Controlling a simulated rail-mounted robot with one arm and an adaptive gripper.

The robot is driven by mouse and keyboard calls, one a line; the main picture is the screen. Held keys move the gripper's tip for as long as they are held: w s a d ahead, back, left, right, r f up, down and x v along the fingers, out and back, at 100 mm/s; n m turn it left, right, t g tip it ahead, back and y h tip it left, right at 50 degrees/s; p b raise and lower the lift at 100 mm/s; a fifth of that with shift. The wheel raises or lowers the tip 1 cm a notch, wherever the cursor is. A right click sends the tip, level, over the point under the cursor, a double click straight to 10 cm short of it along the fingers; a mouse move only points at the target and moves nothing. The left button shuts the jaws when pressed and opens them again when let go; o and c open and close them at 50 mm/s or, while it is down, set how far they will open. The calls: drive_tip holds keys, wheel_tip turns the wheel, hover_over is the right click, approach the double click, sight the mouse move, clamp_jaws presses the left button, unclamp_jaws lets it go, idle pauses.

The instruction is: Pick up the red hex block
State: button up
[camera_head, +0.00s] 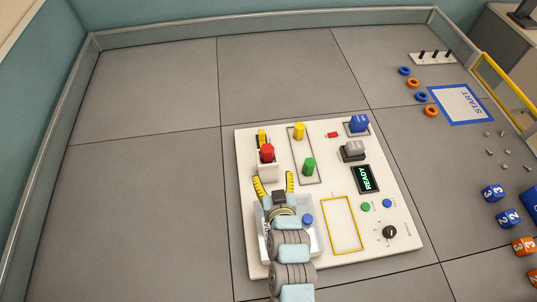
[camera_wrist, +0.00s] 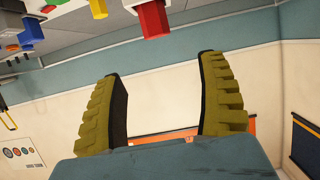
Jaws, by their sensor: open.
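The red hex block (camera_head: 267,152) stands upright on a white raised holder (camera_head: 268,172) at the left of the white board. In the wrist view the red block (camera_wrist: 153,18) shows at the top, beyond and above my fingers. My gripper (camera_head: 274,178) is open and empty, with its two yellow fingers apart. In the head view it sits just below the red block and holder. In the wrist view my gripper (camera_wrist: 165,95) has nothing between its fingers.
The white board (camera_head: 384,175) carries a yellow block (camera_head: 299,131), a green block (camera_head: 309,167), a grey block (camera_head: 352,151), a blue block (camera_head: 358,123) and a lit READY display (camera_head: 366,179). A clear tray with a blue piece (camera_head: 308,219) lies beside my wrist. Floor left is clear.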

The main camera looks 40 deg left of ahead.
sight(268, 154)
drive_tip(key=x, duration=1)
drive_tip(key=shift+d+f+x, duration=0.1)
drive_tip(key=shift+f+x, duration=0.05)
drive_tip(key=shift+x, duration=0.8)
drive_tip(key=shift+d+f+x, duration=0.15)
drive_tip(key=shift+x, duration=1.65)
drive_tip(key=shift+w, duration=0.1)
drive_tip(key=c, duration=1.3)
